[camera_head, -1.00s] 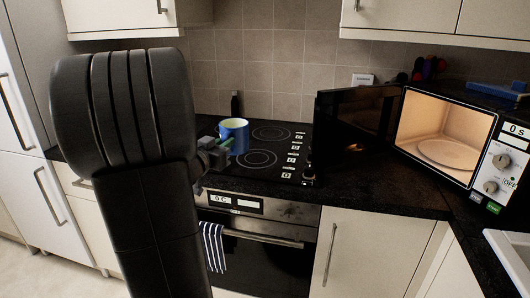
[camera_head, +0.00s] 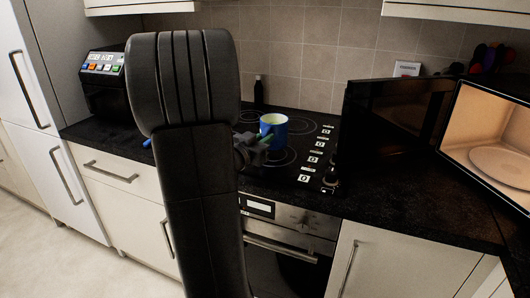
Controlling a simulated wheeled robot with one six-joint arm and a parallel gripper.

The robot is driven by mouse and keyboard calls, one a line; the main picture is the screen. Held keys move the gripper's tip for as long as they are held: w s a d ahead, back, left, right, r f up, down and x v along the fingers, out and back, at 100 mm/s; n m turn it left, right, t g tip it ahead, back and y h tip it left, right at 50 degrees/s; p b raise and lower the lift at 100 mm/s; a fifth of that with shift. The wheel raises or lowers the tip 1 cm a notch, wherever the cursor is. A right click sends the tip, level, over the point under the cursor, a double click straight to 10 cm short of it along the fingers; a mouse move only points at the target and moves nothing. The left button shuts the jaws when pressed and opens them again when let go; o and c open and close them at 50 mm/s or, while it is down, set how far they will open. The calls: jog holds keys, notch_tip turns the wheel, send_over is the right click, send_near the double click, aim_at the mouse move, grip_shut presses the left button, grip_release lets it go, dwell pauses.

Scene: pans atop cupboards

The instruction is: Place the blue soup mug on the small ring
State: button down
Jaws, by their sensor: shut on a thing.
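The blue soup mug (camera_head: 270,136), with a pale inside, is upright over the black hob. The contact is small and partly hidden by my wrist. I cannot tell how high the mug is above the hob. Of the hob's rings, one (camera_head: 299,127) lies right of the mug and another (camera_head: 291,158) lies nearer, below it in the picture. A further ring (camera_head: 247,115) shows behind on the left. My arm covers the hob's near left part, and I cannot tell which ring is the small one.
A black open microwave door (camera_head: 385,130) stands right of the hob, beside the lit microwave (camera_head: 495,135). A dark bottle (camera_head: 258,90) stands at the back wall. A black appliance (camera_head: 104,85) stands on the left counter. Hob knobs (camera_head: 329,180) line the right edge.

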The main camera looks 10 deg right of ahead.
notch_tip(320, 180, down, 4)
jog(key=shift+r+b, duration=0.2)
jog(key=shift+b, duration=0.2)
jog(key=shift+r, duration=0.1)
jog(key=c, duration=1.8)
grip_release()
jog(key=shift+f, duration=0.2)
jog(key=o, duration=0.3)
jog(key=shift+o, duration=0.3)
jog(key=shift+r, duration=0.2)
jog(key=v, duration=1.2)
